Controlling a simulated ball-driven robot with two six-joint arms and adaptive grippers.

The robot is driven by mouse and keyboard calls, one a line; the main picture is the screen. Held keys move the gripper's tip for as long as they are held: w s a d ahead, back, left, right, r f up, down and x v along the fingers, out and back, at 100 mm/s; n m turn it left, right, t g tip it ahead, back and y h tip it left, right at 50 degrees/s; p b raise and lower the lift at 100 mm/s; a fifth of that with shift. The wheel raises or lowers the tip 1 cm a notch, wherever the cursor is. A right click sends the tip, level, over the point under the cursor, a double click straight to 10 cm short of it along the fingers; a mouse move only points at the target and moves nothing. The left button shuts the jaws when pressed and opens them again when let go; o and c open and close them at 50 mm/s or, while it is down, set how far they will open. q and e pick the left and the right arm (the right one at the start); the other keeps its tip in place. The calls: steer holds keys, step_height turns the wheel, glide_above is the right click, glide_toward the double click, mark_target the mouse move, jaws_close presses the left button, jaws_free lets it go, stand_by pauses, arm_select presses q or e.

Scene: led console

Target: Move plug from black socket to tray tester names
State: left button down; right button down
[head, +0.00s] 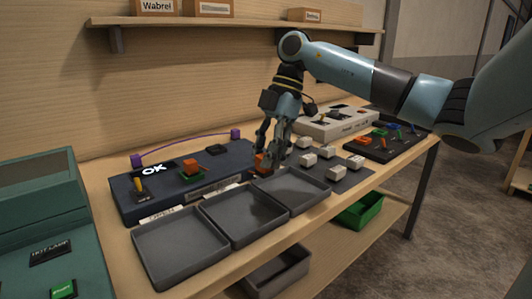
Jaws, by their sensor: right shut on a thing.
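The dark console (128,205) stands on the bench with a lit "OK" display and a yellow lever (140,188). An orange plug (191,167) sits in a green socket (193,175) on it. A black socket (216,149) beside it looks empty. My right gripper (264,157) is shut on another orange plug (261,162) at the console's right end, near the back edge of the right tray (322,199). The fingers partly hide this plug, and I cannot tell whether it touches anything. The middle tray (245,215) and left tray (180,249) are empty. My left gripper is not in view.
A purple cable (185,138) arches over the console's back. Several white blocks (327,152) stand on a dark mat right of the trays. A pale box (340,122) and a dark board (385,145) lie further right. A teal unit (40,215) stands left. A shelf hangs above.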

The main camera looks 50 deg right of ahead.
mark_target(266, 176)
steer(key=shift+f, duration=0.45)
steer(key=shift+f+b, duration=0.2)
steer(key=shift+b, duration=0.2)
steer(key=shift+f, duration=0.35)
steer(key=shift+f+b, duration=1.05)
steer(key=shift+f, duration=0.3)
steer(key=shift+f, duration=0.35)
steer(key=shift+f+b, duration=1.25)
steer(key=shift+f, duration=0.45)
steer(key=shift+f, duration=0.35)
steer(key=shift+f+b, duration=0.1)
steer(key=shift+b, duration=0.2)
